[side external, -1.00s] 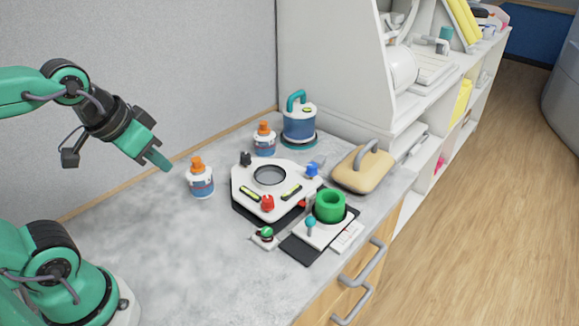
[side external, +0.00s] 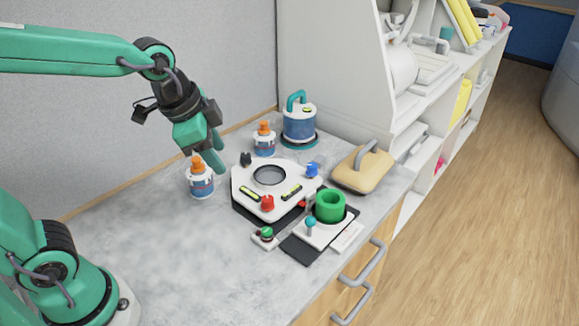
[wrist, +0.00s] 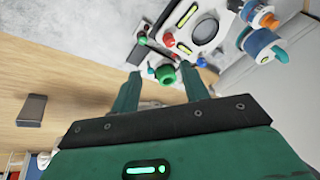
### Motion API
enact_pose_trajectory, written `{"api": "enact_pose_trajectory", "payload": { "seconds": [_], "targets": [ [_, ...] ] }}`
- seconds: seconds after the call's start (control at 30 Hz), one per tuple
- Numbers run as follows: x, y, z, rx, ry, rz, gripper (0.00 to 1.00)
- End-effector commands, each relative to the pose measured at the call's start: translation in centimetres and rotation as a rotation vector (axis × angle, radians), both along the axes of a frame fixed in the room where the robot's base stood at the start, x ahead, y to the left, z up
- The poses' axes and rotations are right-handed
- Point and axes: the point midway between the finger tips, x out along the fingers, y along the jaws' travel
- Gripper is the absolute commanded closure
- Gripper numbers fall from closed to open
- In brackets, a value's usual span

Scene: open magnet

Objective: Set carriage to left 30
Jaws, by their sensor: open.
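The carriage is a white block with a green ring (side external: 330,206) and a teal-topped knob (side external: 311,222) on a dark base plate (side external: 297,249). The green ring also shows in the wrist view (wrist: 165,75), seen between my fingers but well beyond them. A white card with small markings (side external: 347,237), too small to read, lies at its right side.
A white platform (side external: 247,190) with a round recess, level vials and red, blue and black knobs adjoins the carriage. A small green-knobbed switch (side external: 266,235) sits before it. Two orange-capped bottles (side external: 201,183) (side external: 264,142), a blue canister (side external: 299,124) and a tan handled block (side external: 362,172) stand around.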

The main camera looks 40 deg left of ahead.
Motion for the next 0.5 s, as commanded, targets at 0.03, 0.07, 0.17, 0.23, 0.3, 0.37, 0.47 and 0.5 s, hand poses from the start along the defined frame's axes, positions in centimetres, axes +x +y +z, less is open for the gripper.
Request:
{"api": "enact_pose_trajectory", "payload": {
  "seconds": [0.03, 0.07, 0.17, 0.23, 0.3, 0.37, 0.47, 0.5],
  "targets": [
    [0.9, -0.7, -0.4, 0.019, 0.013, -0.059, 0.55],
    [1.4, -1.0, -0.6, 0.03, 0.017, -0.096, 0.55],
    [2.9, -2.3, -1.4, 0.067, 0.033, -0.218, 0.55],
    [4.0, -3.2, -2.0, 0.092, 0.043, -0.302, 0.55],
    [5.1, -4.2, -2.8, 0.117, 0.052, -0.387, 0.55],
    [5.9, -5.1, -3.4, 0.137, 0.059, -0.462, 0.55],
    [7.3, -6.6, -4.8, 0.169, 0.074, -0.585, 0.55],
    [7.8, -7.2, -5.3, 0.182, 0.077, -0.636, 0.55]
  ]
}}
